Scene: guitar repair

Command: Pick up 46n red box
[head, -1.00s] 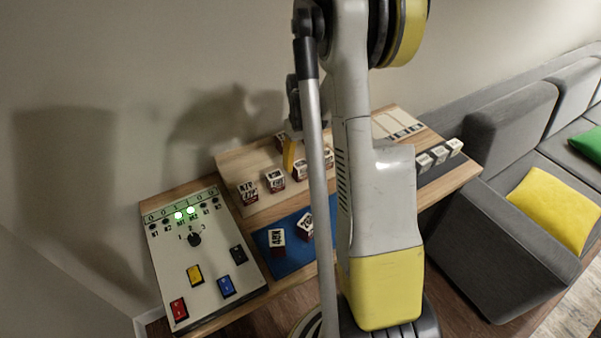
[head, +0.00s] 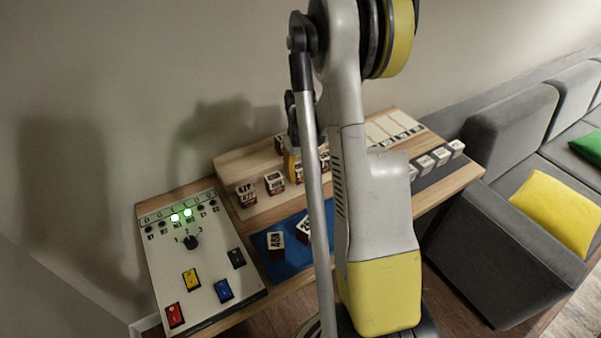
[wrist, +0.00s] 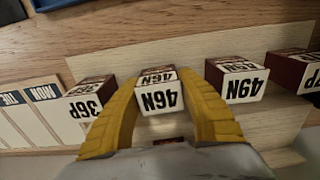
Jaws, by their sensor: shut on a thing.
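The 46N red box (wrist: 158,100) has a white front label with black print and dark red sides. In the wrist view it sits between the two yellow fingers of my gripper (wrist: 158,82), which are shut on it. It is in line with its neighbours; I cannot tell whether it touches the board under it. In the head view my gripper (head: 292,166) shows only as a yellow finger at the back board, partly behind my arm, and I cannot make out the 46N box there.
The 36P box (wrist: 85,104) stands left of my fingers and the 49N box (wrist: 240,88) close on the right, in the wrist view. A blue mat (head: 285,262) holds more boxes. A switch panel (head: 210,285) lies at left, a grey sofa (head: 510,190) at right.

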